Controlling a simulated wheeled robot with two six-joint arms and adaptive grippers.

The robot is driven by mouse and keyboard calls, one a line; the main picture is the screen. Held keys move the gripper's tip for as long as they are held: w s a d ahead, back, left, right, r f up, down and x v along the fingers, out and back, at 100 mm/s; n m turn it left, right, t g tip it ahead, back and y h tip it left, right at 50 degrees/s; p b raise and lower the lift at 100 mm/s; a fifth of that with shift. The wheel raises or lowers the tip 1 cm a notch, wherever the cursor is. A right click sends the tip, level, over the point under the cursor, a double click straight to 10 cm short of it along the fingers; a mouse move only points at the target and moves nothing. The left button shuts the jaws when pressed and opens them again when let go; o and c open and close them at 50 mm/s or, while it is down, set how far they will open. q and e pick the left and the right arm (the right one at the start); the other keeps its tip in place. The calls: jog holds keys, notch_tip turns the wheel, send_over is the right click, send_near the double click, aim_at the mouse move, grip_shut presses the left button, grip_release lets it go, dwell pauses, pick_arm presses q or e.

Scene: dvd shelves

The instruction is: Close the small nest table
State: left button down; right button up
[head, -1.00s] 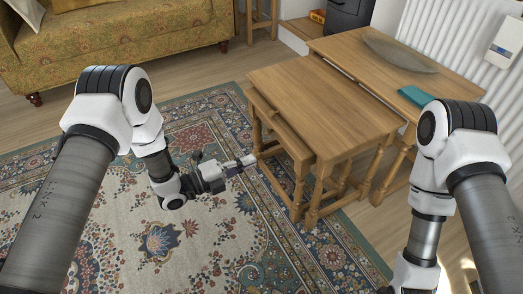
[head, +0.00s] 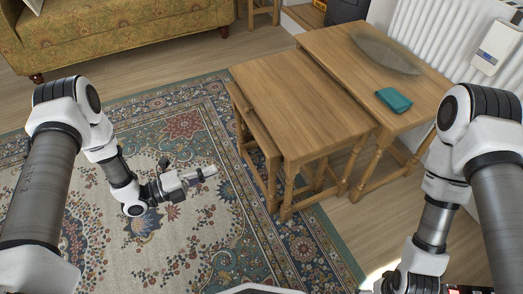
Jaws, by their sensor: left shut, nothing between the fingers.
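A nest of wooden tables stands right of centre in the head view. The small nest table (head: 256,132) is the lowest one, sticking out to the left from under the middle table (head: 300,98). The middle table sticks out from under the large table (head: 425,99). My left gripper (head: 212,171) is shut and empty, left of the small table and apart from it, above the rug. My right arm comes down at the right; its gripper is not clearly visible at the bottom edge.
A patterned sofa (head: 120,35) is at the back left. The patterned rug (head: 160,245) is otherwise open floor.

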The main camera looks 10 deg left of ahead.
aim_at(263, 152)
pick_arm(q)
jog(key=b+x, duration=0.5)
jog(key=x, duration=0.8)
jog(key=shift+f+b, duration=0.2)
jog(key=shift+b, duration=0.1)
jog(key=shift+w+d+r, duration=0.2)
jog(key=shift+w+d, duration=0.05)
jog(key=x, duration=0.4)
jog(key=shift+w+d, duration=0.1)
jog(key=shift+d, duration=0.1)
